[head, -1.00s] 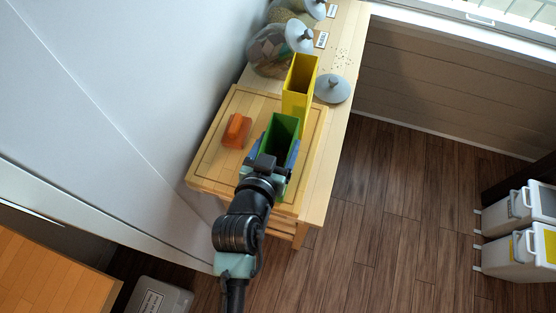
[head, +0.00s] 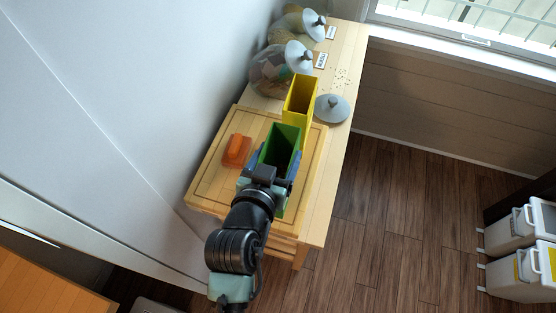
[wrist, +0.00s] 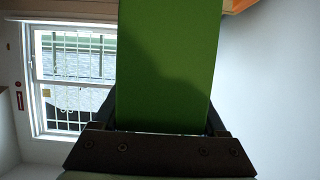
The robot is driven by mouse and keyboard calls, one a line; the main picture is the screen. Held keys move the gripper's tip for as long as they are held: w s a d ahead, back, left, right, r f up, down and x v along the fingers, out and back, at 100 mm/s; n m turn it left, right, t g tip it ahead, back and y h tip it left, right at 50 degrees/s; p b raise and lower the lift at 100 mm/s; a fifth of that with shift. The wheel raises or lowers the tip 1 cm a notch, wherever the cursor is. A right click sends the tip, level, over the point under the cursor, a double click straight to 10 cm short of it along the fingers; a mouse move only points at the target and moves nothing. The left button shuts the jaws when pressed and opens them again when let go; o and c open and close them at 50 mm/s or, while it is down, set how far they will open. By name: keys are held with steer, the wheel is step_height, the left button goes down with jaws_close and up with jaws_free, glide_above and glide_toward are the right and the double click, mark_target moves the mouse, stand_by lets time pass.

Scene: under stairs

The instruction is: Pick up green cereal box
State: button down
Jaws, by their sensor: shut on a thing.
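The green cereal box (head: 282,146) is an open-topped, upright green box in the head view, over the wooden board near the table's front end. My gripper (head: 273,172) is shut on the box, with a finger on each side of it. In the wrist view the box's green face (wrist: 168,65) fills the middle, between the fingers of my gripper (wrist: 165,128). The box's lower part is mostly hidden behind my gripper in the head view. I cannot tell whether its base touches the board.
A yellow box (head: 299,100) stands just behind the green one. An orange block (head: 237,150) lies on the wooden board (head: 213,187) to the left. A grey lid (head: 332,108) and glass jars (head: 270,75) are farther back. A wall runs along the left; floor is open right.

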step_height(320, 180, up, 6)
stand_by(0.5)
steer(key=shift+r, duration=0.2)
steer(key=c, duration=0.6)
jaws_free()
jaws_close()
